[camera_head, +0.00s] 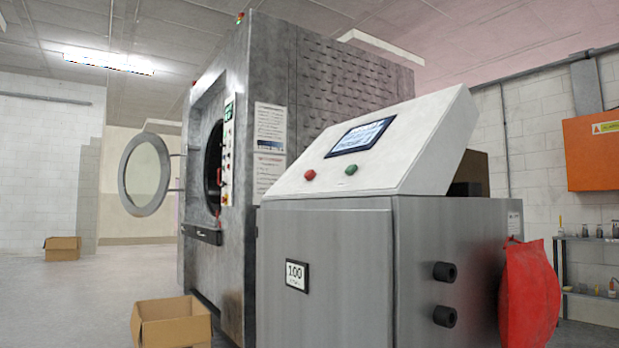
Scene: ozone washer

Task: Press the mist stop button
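A steel cabinet (335,270) with a sloped white control panel (410,150) stands at the right of centre, close in front. The panel bears a red round button (310,175) at the left, a green round button (351,170) to its right, and a lit screen (361,136) above them. No label naming either button is readable, so I cannot tell from lettering which is the mist stop button. Neither of my grippers shows in this view.
A large grey washer (320,80) stands behind the cabinet, its round door (146,174) swung open to the left. An open cardboard box (172,323) lies before it. A red bag (528,295) is at the cabinet's right. The floor at left (80,310) is mostly clear.

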